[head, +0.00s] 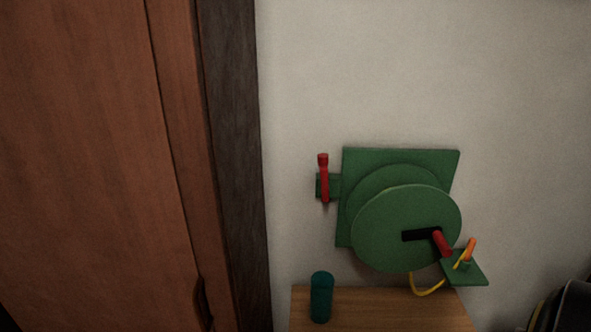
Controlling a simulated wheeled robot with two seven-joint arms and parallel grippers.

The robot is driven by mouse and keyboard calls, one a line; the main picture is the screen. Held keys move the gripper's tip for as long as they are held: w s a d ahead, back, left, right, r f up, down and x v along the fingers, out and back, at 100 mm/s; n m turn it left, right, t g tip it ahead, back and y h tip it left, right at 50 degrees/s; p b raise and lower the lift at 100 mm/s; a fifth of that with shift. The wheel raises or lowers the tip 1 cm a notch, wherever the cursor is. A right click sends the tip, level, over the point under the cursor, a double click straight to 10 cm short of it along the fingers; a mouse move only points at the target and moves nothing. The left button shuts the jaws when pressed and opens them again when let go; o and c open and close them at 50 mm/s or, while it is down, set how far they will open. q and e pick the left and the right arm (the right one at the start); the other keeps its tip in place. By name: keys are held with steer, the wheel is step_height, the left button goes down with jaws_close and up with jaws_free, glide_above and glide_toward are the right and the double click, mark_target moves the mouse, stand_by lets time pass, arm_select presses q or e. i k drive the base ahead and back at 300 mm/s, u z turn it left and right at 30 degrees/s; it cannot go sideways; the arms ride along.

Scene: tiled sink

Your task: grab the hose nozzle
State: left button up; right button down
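An orange hose nozzle (470,249) stands tilted at a small green bracket (476,277), at the lower right of the green hose reel (390,225) on the wall. A yellow hose (428,291) hangs in a loop below the reel and runs towards the nozzle. A black crank with a red handle (442,243) is on the reel's face, close to the left of the nozzle. A red stick-like part (324,178) is on a green tab at the reel's left. Neither of my grippers is in the head view.
A wooden surface (375,312) lies below the reel, with a teal cylinder (321,297) standing upright at its left. A brown wooden door (90,160) with a dark frame fills the left. A dark object with a yellowish edge (562,312) is cut off at the bottom right.

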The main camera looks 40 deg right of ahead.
mark_target(472, 242)
steer(key=z, duration=1.1)
